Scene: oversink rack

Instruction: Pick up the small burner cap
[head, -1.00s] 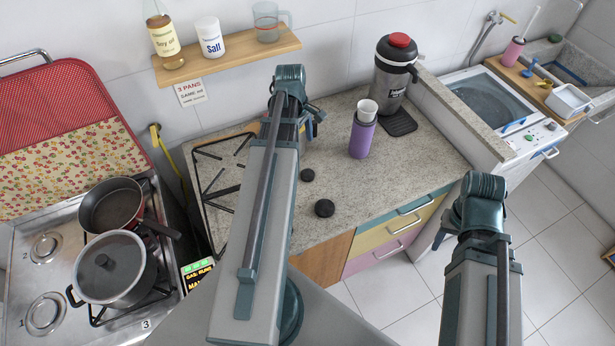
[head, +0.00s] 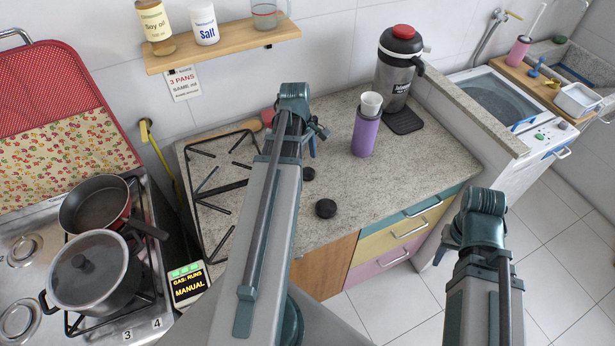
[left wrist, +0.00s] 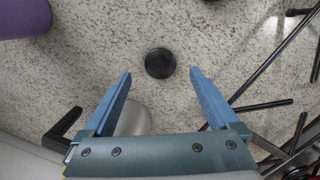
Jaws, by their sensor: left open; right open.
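The small burner cap (head: 308,174) is a black disc on the speckled counter (head: 400,165), between the left hob and the purple cup. A larger black cap (head: 326,208) lies nearer to me. My left gripper (head: 315,143) is over the counter just beyond the small cap, partly hidden by my own arm. In the left wrist view, the open blue fingers (left wrist: 160,84) are empty. A black disc (left wrist: 160,63), which looks like the small cap, lies beyond their tips, between their lines. My right gripper (head: 440,250) is mostly hidden, off the counter's front.
A black hob grate (head: 212,190) lies left of the caps. The purple cup (head: 365,132) and a flask (head: 397,70) stand to the right. A shelf (head: 225,46) hangs above. Pots stand on the stove at left.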

